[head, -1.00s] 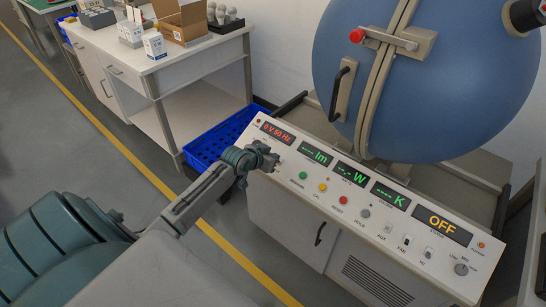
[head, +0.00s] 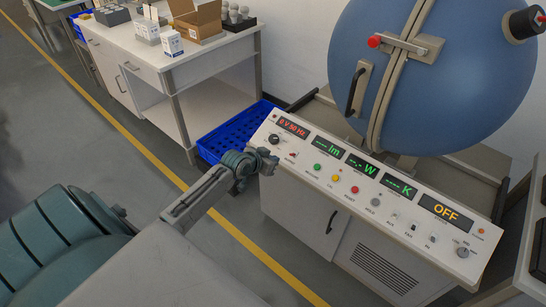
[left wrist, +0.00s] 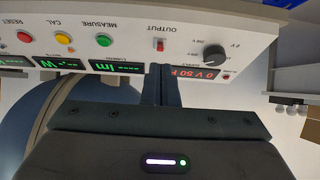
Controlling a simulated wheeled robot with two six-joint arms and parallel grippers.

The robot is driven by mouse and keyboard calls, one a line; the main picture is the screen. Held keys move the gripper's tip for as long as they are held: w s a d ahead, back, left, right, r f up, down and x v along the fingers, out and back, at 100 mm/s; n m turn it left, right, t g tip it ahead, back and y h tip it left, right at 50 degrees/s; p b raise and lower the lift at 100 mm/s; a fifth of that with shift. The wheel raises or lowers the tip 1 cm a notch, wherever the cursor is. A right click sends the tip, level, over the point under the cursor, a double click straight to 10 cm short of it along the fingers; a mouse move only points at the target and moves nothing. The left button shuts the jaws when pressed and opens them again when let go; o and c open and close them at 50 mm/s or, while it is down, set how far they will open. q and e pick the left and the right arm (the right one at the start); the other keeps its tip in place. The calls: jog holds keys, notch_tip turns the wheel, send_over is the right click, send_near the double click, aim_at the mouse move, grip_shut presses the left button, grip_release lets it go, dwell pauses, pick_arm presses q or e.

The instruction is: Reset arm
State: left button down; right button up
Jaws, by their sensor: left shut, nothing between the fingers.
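My left gripper (head: 266,162) is at the left front edge of the sloped white control panel (head: 322,184), below the black knob (head: 274,139). In the left wrist view its fingers (left wrist: 161,84) are shut together with nothing between them, in front of the panel, between the red OUTPUT switch (left wrist: 160,44) and the red "0 V 50 Hz" display (left wrist: 195,73). I cannot tell whether the fingertips touch the panel. The green displays show dashes, and an orange display (head: 438,211) reads OFF. My right gripper is not in view.
A big blue sphere (head: 455,80) with a latch and black handle stands behind the panel. A blue crate (head: 232,136) sits on the floor to its left. A white bench (head: 180,68) with boxes and bulbs is at the back left. Floor with a yellow line is open in front.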

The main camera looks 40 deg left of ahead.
pick_arm(q)
jog(key=shift+s, duration=0.15)
dwell(0.4)
jog(key=s+f+n+g+y, duration=0.1)
jog(key=s+f+g, duration=0.1)
jog(key=s+f, duration=0.7)
jog(key=s+f+g, duration=0.2)
jog(key=s+f, duration=0.3)
jog(key=f, duration=0.7)
jog(key=s+f+n+g+y, duration=0.1)
jog(key=s+f, duration=0.6)
jog(key=f, duration=0.4)
jog(key=s+d+f+g, duration=0.1)
jog(key=s+d+f, duration=0.2)
jog(key=s, duration=0.7)
jog(key=s+d+f+m+g, duration=0.1)
jog(key=s+d+f, duration=0.3)
jog(key=s, duration=0.7)
jog(key=s+d+f+g, duration=0.3)
jog(key=s+f, duration=0.4)
jog(key=s, duration=0.3)
jog(key=shift+s+d+f, duration=0.35)
jog(key=shift+s+d, duration=0.05)
jog(key=shift+d, duration=0.05)
